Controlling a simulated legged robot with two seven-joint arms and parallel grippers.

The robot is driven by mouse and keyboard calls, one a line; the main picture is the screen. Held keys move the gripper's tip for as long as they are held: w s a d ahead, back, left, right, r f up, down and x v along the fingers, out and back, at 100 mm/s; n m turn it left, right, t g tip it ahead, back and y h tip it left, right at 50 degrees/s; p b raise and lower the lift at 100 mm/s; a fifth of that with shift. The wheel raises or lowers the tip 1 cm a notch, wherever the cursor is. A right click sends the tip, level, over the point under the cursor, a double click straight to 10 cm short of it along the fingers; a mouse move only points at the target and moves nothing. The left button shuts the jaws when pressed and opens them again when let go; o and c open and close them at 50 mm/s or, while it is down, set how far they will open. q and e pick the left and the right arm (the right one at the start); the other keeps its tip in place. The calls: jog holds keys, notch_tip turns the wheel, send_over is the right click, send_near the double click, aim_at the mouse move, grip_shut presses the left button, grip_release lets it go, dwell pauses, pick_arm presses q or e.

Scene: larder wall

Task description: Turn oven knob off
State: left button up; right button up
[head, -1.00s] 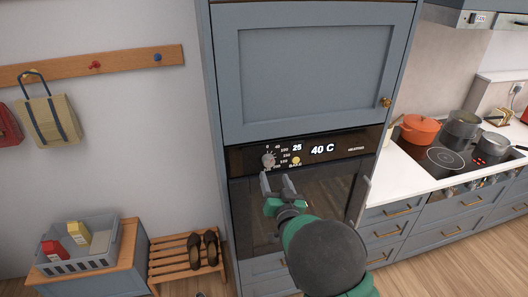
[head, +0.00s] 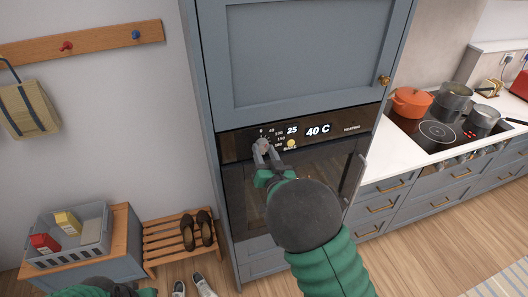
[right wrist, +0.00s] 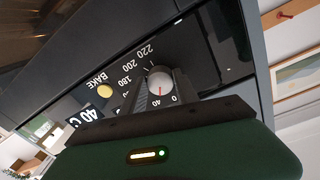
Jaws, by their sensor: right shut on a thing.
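The oven (head: 240,205) is built into a tall blue-grey cabinet. Its black panel holds a round pale knob (head: 262,144) with a temperature scale around it. My right gripper (head: 265,149) is at the panel, shut on the knob. In the right wrist view the knob (right wrist: 159,80) sits between the dark fingers (right wrist: 160,88), with a red mark near the 40 and 0 labels. The display (head: 318,131) reads 40 C, with HEATING beside it. A yellow BAKE button (head: 291,143) is right of the knob. My left gripper does not show; only green arm parts appear at bottom left.
A counter with a hob (head: 437,132), an orange pot (head: 411,102) and grey pots stands at right. A grey crate (head: 70,258) and a wooden shoe rack (head: 167,240) are at lower left. Shoes lie on the floor by the rack.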

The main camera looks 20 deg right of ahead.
jog(key=shift+a, duration=0.1)
grip_shut()
jog(key=shift+f, duration=0.1)
jog(key=n+b, duration=0.3)
jog(key=shift+f, duration=0.2)
jog(key=shift+d+r+n+b, duration=0.1)
jog(key=shift+d+n+b, duration=0.1)
jog(key=shift+n+b, duration=1.1)
jog(key=shift+n+p, duration=0.3)
jog(key=shift+n, duration=0.1)
jog(key=o, duration=0.5)
grip_release()
jog(key=o, duration=0.4)
jog(key=shift+w, duration=0.15)
jog(key=shift+c, duration=0.2)
